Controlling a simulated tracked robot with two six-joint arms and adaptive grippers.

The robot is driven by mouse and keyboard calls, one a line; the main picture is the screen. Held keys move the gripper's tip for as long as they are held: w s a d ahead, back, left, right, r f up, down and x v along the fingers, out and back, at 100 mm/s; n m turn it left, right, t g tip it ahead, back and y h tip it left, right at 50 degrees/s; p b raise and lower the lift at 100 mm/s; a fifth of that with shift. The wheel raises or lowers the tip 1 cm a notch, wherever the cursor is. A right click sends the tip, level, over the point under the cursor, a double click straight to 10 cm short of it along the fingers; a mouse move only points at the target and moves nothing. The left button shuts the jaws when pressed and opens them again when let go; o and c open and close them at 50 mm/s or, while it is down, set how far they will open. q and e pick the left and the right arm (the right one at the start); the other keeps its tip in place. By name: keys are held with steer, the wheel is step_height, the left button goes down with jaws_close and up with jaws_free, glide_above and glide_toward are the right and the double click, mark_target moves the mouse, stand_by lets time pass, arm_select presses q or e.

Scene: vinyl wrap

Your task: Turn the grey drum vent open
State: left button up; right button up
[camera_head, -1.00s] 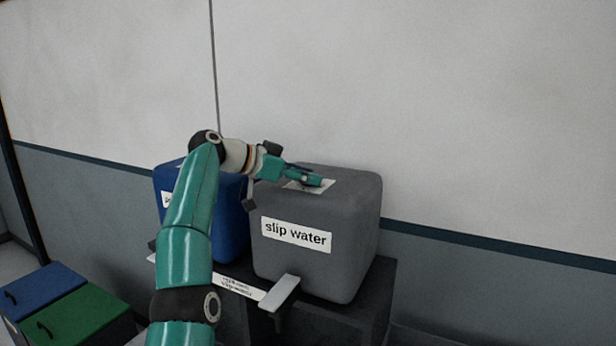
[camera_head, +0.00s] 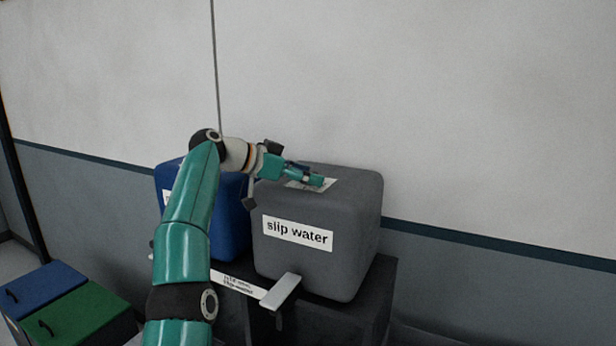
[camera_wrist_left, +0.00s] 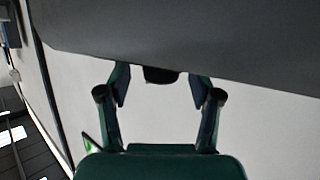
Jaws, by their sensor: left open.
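The grey drum (camera_head: 345,230), labelled "slip water", stands on a dark stand beside a blue drum. My left gripper (camera_head: 318,180) reaches over the top of the grey drum, above a white label (camera_head: 329,184) there. In the left wrist view the grey drum (camera_wrist_left: 200,35) fills the top of the picture. A small dark knob, seemingly the vent (camera_wrist_left: 160,75), shows at its edge, between the two fingers of my left gripper (camera_wrist_left: 160,85). The fingers are apart, one on each side of it; contact cannot be told. In the head view the vent is hidden by the gripper. My right gripper is not in view.
The blue drum (camera_head: 230,225) stands close on the left, partly behind my arm. A grey tap handle (camera_head: 281,292) sticks out at the stand's front. Blue (camera_head: 45,290) and green (camera_head: 80,318) bins stand low left. The wall is behind.

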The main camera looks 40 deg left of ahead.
arm_select(q)
steer(key=shift+a+f, duration=0.1)
steer(key=shift+f, duration=0.05)
steer(key=v, duration=0.7)
steer(key=shift+s, duration=0.25)
